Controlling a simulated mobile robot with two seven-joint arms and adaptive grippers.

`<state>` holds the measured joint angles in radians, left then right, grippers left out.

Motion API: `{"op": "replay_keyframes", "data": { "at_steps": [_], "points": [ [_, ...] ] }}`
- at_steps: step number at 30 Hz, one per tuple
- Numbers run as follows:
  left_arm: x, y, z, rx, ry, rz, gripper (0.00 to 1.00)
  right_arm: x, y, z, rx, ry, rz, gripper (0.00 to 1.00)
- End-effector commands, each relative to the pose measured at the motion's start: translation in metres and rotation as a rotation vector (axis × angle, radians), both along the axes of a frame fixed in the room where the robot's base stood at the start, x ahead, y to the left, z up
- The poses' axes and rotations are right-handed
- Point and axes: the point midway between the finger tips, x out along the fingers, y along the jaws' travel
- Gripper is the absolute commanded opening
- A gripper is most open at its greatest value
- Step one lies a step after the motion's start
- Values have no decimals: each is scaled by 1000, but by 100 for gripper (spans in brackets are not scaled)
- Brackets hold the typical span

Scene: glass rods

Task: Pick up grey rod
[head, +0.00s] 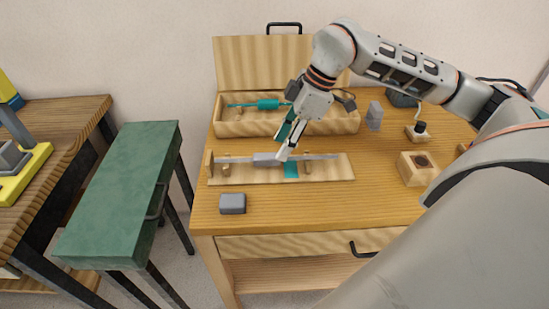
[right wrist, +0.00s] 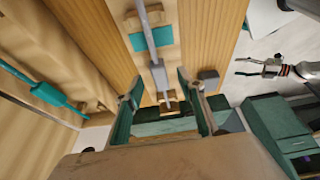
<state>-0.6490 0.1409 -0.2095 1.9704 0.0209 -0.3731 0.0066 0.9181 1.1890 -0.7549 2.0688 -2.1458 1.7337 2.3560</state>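The grey rod (head: 267,159) lies level on a low wooden rack (head: 335,173), with a thick grey middle and thin pale ends. A teal patch (head: 291,170) shows under it. My right gripper (head: 285,146) is just above the rod, pointing down. In the right wrist view its two fingers (right wrist: 160,78) are apart, and the rod's grey middle (right wrist: 159,77) shows between them. I cannot tell whether they touch it. My left gripper shows small in the right wrist view (right wrist: 246,67), fingers apart and empty, away from the rod; it is not in the head view.
An open wooden case (head: 240,128) behind the rack holds a teal rod (head: 267,104). A grey block (head: 232,203) sits in front of the rack. A wooden block with a dark hole (head: 420,168) stands right. A green table (head: 125,180) stands left. The front tabletop is mostly clear.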

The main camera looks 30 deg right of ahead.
Motion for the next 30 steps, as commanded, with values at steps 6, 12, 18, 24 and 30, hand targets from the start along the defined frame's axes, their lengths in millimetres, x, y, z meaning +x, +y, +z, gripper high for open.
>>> {"op": "replay_keyframes", "data": {
  "at_steps": [6, 12, 18, 24, 30],
  "points": [
    [1, 0, 1, 0, -2, 1, 62, 9, 11, -30, 2, 3, 2, 39],
    [3, 0, 2, -1, -7, 1, 62, 11, 13, -36, 1, -1, 1, 39],
    [3, 0, 3, -1, -8, 1, 62, 11, 13, -36, 0, 0, 1, 10],
    [4, 0, 3, -2, -8, 0, 62, 11, 13, -35, 1, 0, 1, 0],
    [4, -1, 3, -2, -9, 0, 62, 11, 13, -34, 1, -1, 1, 0]
  ]
}}
